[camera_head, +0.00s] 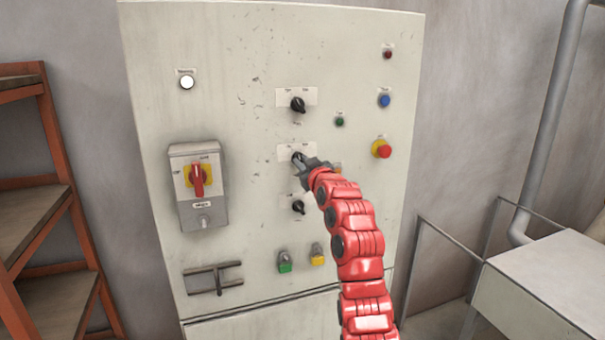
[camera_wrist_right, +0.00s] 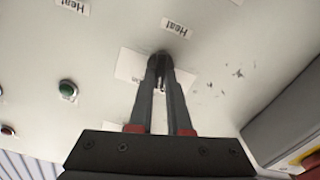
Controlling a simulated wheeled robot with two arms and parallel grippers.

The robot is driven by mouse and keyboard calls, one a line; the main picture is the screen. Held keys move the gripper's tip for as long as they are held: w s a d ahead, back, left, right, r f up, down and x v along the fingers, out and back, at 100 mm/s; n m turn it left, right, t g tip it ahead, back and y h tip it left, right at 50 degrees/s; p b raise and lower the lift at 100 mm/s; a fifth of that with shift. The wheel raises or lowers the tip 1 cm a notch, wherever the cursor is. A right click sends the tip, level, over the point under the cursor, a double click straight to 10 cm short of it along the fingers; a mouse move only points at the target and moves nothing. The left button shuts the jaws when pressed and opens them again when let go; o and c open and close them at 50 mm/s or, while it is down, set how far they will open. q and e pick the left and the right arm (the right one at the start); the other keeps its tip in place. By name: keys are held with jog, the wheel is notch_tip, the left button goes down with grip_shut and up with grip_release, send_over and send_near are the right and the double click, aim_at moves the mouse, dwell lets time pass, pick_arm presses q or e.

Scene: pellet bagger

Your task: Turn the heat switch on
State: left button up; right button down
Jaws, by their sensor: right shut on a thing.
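The heat switch is a small black rotary knob (camera_head: 296,157) on a white plate, in the middle of the grey cabinet front (camera_head: 250,60). In the right wrist view the knob (camera_wrist_right: 160,58) sits at the fingertips, with a label reading "Heat" (camera_wrist_right: 176,27) close to it. My right gripper (camera_head: 303,162) is shut on the knob, with its two dark fingers (camera_wrist_right: 158,78) on either side of it. The fingers partly hide the knob, so its exact pointing direction is hard to tell. My left gripper is not in view.
Similar black knobs sit above (camera_head: 298,105) and below (camera_head: 298,207). A green lamp (camera_head: 340,121), red mushroom button (camera_head: 382,149) and blue button (camera_head: 385,100) lie to the right. A main switch box (camera_head: 205,215) with red handle protrudes left. A shelf (camera_head: 30,190) stands far left.

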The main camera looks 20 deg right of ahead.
jog(key=m+b, duration=0.9)
jog(key=b, duration=0.3)
jog(key=shift+d+f, duration=0.1)
jog(key=shift+d, duration=0.05)
jog(key=shift+m, duration=0.3)
jog(key=c, duration=0.9)
grip_release()
jog(key=shift+o, duration=0.2)
